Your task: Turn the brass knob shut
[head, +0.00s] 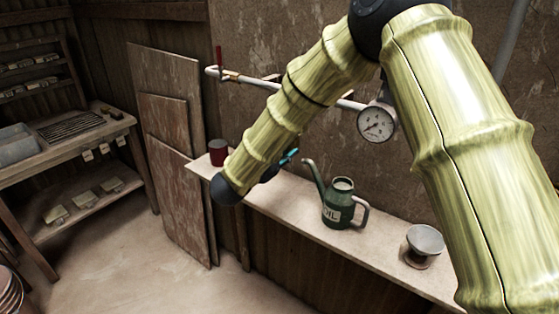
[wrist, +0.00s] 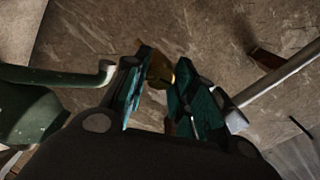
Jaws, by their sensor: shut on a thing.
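The brass knob (wrist: 160,70) shows in the wrist view between the tips of my gripper (wrist: 163,75). The teal finger pads stand on either side of it, and my gripper is shut on it. The pads cover part of the knob, so its turned angle cannot be told. In the head view, my gripper (head: 288,157) is mostly hidden behind my arm, just above the shelf. I cannot make out the knob there.
A shelf (head: 285,208) along the wall holds a green oil can (head: 337,208), a red cup (head: 217,152) and a grey-topped object (head: 425,240). A pipe (head: 345,103) with a gauge (head: 376,123) runs above. Boards (head: 168,90) lean at left; the floor in front is clear.

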